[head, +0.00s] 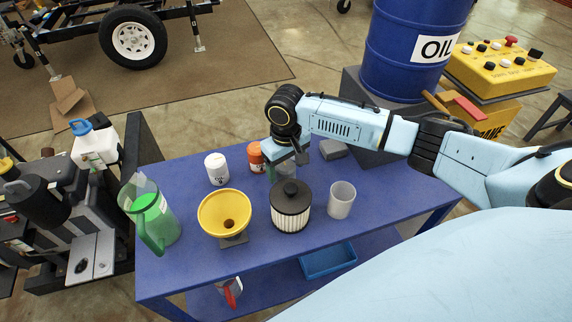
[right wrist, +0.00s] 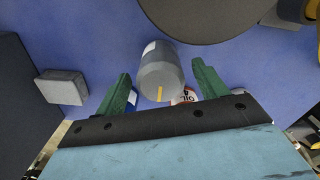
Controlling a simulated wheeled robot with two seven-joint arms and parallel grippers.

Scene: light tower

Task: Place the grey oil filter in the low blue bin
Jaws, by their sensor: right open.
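The grey oil filter (right wrist: 160,72) is a grey cylinder with a yellow stripe and a pale label. In the right wrist view it lies between the two green fingers of my right gripper (right wrist: 162,88), with gaps on both sides. The gripper is open. In the head view my right gripper (head: 285,163) points down at the back of the blue table and mostly hides the filter. The low blue bin (head: 328,260) is on the shelf under the tabletop, near the front; it looks empty. My left gripper is not in view.
Around the gripper on the blue table (head: 185,265) stand a black-topped pleated filter (head: 291,207), a grey cup (head: 341,200), an orange bottle (head: 255,157), a white bottle (head: 216,169) and a grey block (head: 334,149). A yellow funnel (head: 224,212) and green jug (head: 152,213) are left.

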